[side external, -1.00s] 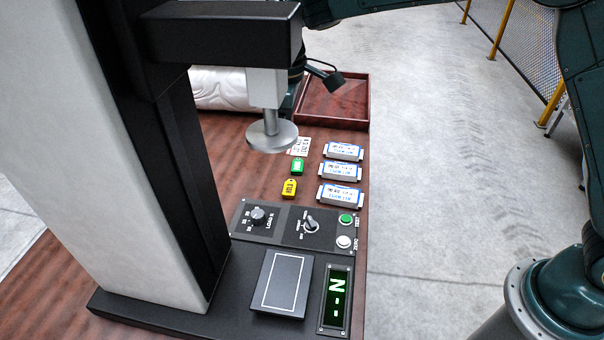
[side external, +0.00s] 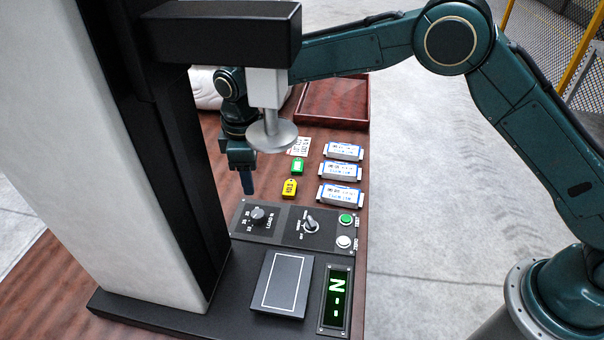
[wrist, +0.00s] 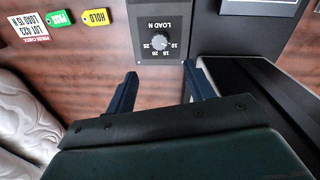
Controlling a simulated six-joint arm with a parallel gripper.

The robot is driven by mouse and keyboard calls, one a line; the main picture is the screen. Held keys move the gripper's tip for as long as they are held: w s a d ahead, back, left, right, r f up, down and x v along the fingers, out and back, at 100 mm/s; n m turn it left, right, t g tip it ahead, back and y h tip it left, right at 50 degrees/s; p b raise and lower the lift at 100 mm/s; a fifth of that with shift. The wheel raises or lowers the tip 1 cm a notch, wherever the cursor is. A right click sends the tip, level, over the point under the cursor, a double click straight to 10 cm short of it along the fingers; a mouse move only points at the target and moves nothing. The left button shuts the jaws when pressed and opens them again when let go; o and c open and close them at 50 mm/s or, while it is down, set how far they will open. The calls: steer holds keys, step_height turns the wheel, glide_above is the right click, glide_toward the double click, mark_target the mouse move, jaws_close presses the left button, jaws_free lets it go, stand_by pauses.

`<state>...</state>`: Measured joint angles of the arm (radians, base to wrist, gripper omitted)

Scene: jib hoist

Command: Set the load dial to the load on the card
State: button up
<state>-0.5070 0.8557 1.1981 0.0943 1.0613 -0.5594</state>
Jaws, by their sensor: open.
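The load dial (side external: 258,214) is a dark round knob on a grey panel marked LOAD N. It also shows in the wrist view (wrist: 160,43) with numbers around it; its pointer setting is too small to read surely. The white card (side external: 299,146) lies on the table behind the panel; in the wrist view the card (wrist: 32,28) is upside down, with lot and load lines, its load figure too small to be sure of. My gripper (side external: 247,184) points down behind the dial, above the table. In the wrist view its fingers (wrist: 160,72) are apart and empty, short of the dial.
The press column (side external: 140,150) and its overhanging round ram (side external: 271,136) stand close by my gripper. A mode switch (side external: 310,224) and two buttons sit right of the dial.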

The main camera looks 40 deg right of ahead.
mark_target(257, 213)
steer(key=f, duration=1.2)
steer(key=shift+w+d+f, duration=0.2)
steer(key=shift+w+f, duration=0.1)
steer(key=shift+f, duration=0.1)
steer(key=c, duration=1)
